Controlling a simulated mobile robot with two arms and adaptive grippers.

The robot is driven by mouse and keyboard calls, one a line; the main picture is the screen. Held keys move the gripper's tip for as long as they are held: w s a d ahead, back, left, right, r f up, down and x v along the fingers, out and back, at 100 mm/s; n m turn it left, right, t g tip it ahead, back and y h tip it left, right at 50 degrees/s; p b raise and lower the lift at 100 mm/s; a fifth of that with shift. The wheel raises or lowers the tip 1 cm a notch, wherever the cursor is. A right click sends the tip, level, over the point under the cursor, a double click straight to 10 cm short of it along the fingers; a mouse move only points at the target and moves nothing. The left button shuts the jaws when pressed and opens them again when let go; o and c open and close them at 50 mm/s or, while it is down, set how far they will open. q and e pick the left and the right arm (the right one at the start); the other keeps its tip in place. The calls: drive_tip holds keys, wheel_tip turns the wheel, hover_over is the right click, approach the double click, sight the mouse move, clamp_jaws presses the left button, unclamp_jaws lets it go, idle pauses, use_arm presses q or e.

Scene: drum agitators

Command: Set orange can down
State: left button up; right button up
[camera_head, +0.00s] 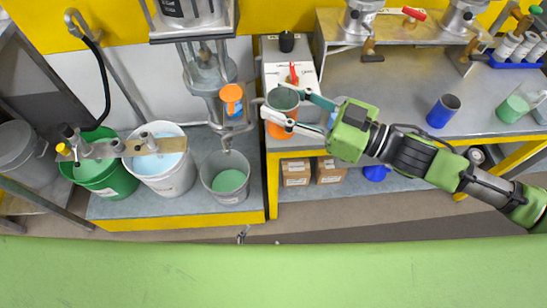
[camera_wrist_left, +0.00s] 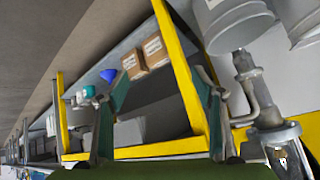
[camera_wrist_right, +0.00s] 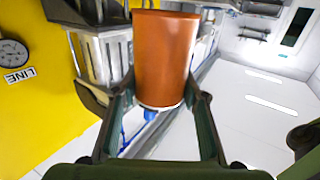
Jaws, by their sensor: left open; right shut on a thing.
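The orange can (camera_head: 280,131) is open at the top and is held in my right gripper (camera_head: 276,102), above the left end of the grey workbench (camera_head: 400,98). In the right wrist view the orange can (camera_wrist_right: 165,58) sits between the fingers of my right gripper (camera_wrist_right: 160,105); I cannot tell whether its base touches anything. My left gripper (camera_head: 242,236) shows only as a small tip at the bottom of the head view. In the left wrist view my left gripper (camera_wrist_left: 165,88) is open, with nothing between its fingers.
A grey box with a red switch (camera_head: 292,72) stands behind the can. Buckets (camera_head: 225,180) stand on the lower left platform. A blue cup (camera_head: 443,111) stands on the bench, with bare bench left of it.

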use_arm(q)
drive_tip(key=w+d+r+n+t+h, duration=0.1)
drive_tip(key=w+d+r+t, duration=0.15)
drive_tip(key=r, duration=0.75)
drive_tip(key=w+d+r+t, duration=0.2)
drive_tip(key=d+r, duration=0.2)
drive_tip(key=r, duration=0.6)
wheel_tip(320, 180, up, 9)
drive_tip(key=n+t, duration=0.1)
drive_tip(key=t, duration=0.1)
drive_tip(key=n+t, duration=0.3)
approach(285, 101)
drive_tip(key=s, duration=0.4)
drive_tip(key=shift+y, duration=0.3)
drive_tip(key=w, duration=0.3)
drive_tip(key=w+d, duration=0.1)
drive_tip(key=w, duration=0.7)
drive_tip(key=shift+w+d+r, duration=0.1)
drive_tip(key=shift+w+d, duration=0.05)
drive_tip(key=shift+w, duration=0.1)
drive_tip(key=c, duration=1.3)
use_arm(e)
drive_tip(key=o, duration=1.2)
drive_tip(key=shift+o, duration=0.2)
